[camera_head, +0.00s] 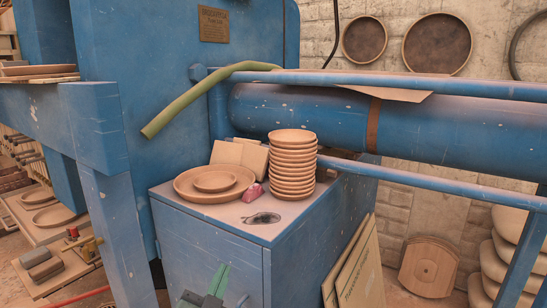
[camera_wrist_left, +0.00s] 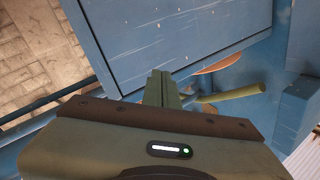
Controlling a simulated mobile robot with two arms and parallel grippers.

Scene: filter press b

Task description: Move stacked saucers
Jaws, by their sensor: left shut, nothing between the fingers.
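A tall stack of several tan saucers (camera_head: 292,165) stands upright on the right part of the blue cabinet top (camera_head: 225,217). A small saucer (camera_head: 215,181) sits on a larger tan plate (camera_head: 190,190) to the left of the stack. My left gripper (camera_head: 219,279) is at the bottom of the head view, in front of the cabinet and below its top, well apart from the stack. In the left wrist view its fingers (camera_wrist_left: 161,88) are together with nothing between them. The stack cannot be made out in the wrist view. My right gripper does not show.
A pinkish-red object (camera_head: 252,192) and a dark patch (camera_head: 261,218) lie near the stack. Tan blocks (camera_head: 240,153) stand behind the plate. Blue rails (camera_head: 420,180) and a thick blue cylinder (camera_head: 320,115) run behind and right of the stack. Boards (camera_head: 360,270) lean on the cabinet's right side.

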